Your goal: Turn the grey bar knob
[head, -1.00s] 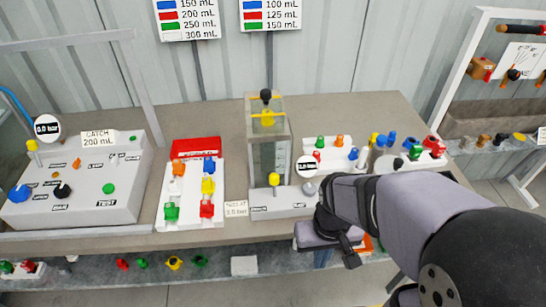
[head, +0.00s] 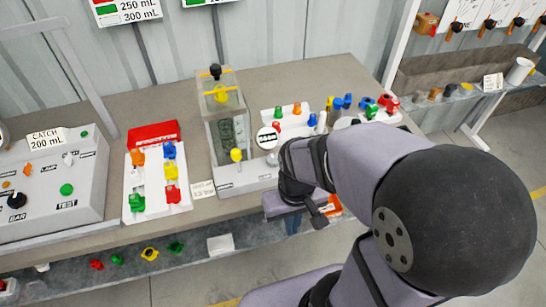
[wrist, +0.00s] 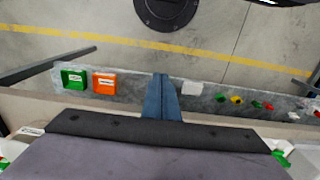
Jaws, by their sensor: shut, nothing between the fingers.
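A small grey knob (head: 272,159) sits beside the round gauge on the middle test unit (head: 230,188); its exact shape is too small to tell. My gripper (head: 293,226) is in front of the bench's front edge, below and slightly right of that knob, and apart from it. My forearm covers the bench just right of the knob. In the wrist view, the blue fingers of my gripper (wrist: 160,80) are shut together and empty, over the lower shelf and floor. The knob does not show there.
The left panel (head: 50,190) has several coloured knobs and a black one labelled BAR. A white tray (head: 160,200) holds coloured valves. The lower shelf (head: 130,275) carries small parts, with green and orange blocks (wrist: 104,83). Open floor lies in front.

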